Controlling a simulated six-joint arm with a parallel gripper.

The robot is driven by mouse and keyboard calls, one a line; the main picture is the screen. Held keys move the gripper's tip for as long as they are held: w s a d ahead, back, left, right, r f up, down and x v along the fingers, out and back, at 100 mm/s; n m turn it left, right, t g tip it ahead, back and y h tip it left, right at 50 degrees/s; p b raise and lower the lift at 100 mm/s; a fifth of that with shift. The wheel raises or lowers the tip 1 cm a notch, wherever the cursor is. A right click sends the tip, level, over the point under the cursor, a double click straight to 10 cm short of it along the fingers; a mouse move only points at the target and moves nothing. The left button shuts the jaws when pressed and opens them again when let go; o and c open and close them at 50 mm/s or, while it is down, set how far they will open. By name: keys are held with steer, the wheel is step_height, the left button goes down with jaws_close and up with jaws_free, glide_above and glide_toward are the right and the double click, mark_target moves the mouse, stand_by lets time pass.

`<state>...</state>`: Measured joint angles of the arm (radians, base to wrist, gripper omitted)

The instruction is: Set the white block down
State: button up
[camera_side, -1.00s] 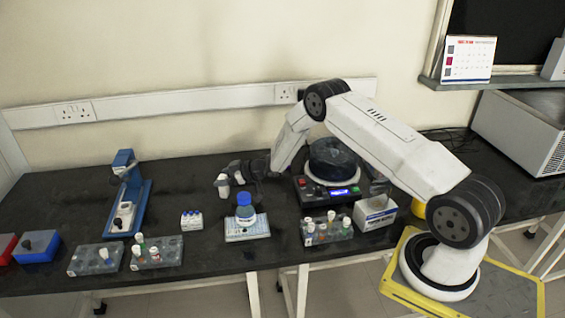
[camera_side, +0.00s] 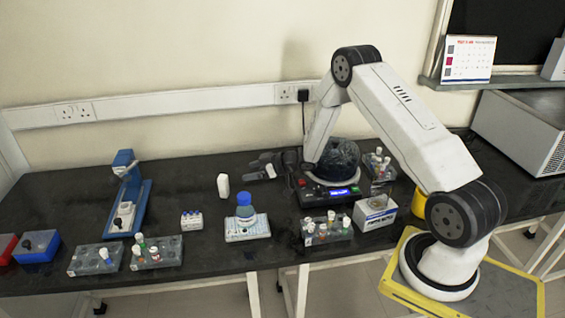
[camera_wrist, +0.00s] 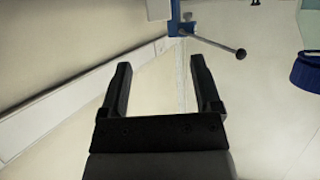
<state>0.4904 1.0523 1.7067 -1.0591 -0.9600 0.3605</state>
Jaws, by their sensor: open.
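The white block (camera_side: 223,185) stands upright on the black bench in the side view, left of the bottle with the blue cap. Nothing touches it. My gripper (camera_side: 258,166) is to its right and a little farther back, clear of it. In the wrist view my gripper (camera_wrist: 160,66) has its two dark fingers apart, with nothing between them. A small pale patch shows at the gripper in the side view; I cannot tell what it is. I cannot make out the block for certain in the wrist view.
The blue-capped bottle (camera_side: 245,207) stands on a pale base in front of my gripper. A round dark-topped device (camera_side: 330,193) is to the right. Tube racks (camera_side: 157,252) line the front edge, and a blue stand (camera_side: 127,190) is at left.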

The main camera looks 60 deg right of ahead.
steer(key=shift+s+d+r, duration=0.1)
steer(key=shift+s, duration=0.2)
stand_by(0.4)
steer(key=s+a+r+m+g+h, duration=0.25)
steer(key=s+a+r+h, duration=0.2)
steer(key=r, duration=0.35)
steer(key=s+a+r+m+g, duration=0.1)
steer(key=s+a+g, duration=0.2)
steer(key=s, duration=0.7)
steer(key=s+a+r+m+g, duration=0.1)
steer(key=s+a+r+g, duration=0.1)
steer(key=s+a+g, duration=0.2)
steer(key=s+a, duration=0.3)
steer(key=s, duration=0.4)
steer(key=shift+a+r, duration=0.2)
steer(key=shift+g+h, duration=0.25)
